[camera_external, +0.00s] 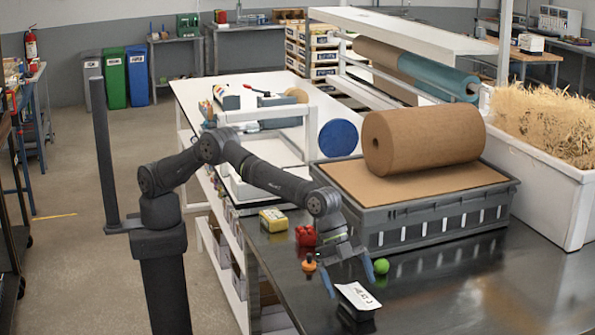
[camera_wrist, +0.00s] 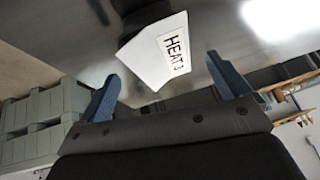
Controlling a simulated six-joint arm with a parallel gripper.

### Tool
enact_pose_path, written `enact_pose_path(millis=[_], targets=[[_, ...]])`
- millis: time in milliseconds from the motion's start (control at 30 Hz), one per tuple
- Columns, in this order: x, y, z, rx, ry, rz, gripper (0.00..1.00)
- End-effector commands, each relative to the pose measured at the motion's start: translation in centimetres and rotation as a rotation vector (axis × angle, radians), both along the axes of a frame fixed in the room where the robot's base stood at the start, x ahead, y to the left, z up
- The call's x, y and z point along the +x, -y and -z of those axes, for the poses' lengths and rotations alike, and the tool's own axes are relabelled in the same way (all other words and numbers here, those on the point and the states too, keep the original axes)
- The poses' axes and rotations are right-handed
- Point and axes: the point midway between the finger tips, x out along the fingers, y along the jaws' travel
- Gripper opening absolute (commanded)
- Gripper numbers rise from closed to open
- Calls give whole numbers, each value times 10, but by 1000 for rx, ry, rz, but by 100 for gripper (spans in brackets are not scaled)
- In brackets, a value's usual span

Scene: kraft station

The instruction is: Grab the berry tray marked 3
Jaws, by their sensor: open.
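A small black object (camera_external: 356,322) lies near the table's front edge with a white card (camera_external: 358,296) on it. In the wrist view the white card (camera_wrist: 152,58) reads "HEAT 3", and part of the black object (camera_wrist: 140,15) shows beyond it. No berries are visible on it. My gripper (camera_external: 349,280) is open, its blue fingers pointing down just behind the card. In the wrist view the card lies ahead between the fingers of my gripper (camera_wrist: 163,70); I cannot tell whether they touch it.
An orange item (camera_external: 309,263), a red block-like item (camera_external: 306,235) and a yellow carton (camera_external: 273,220) stand left of my gripper. A green ball (camera_external: 382,267) lies close to the right finger. A grey crate (camera_external: 425,228) bears a brown paper roll (camera_external: 424,138). The dark table is clear at right.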

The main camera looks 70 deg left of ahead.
Motion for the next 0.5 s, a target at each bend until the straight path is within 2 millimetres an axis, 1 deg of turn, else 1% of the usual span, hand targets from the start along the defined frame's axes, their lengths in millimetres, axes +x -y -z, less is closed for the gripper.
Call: enact_pose_path(millis=[33,200,333,500], targets=[[2,3,9,3,-2,-1,94],[6,13,27,2,-1,0,94],[8,17,34,1,-1,0,94],[8,19,36,0,0,1,94]])
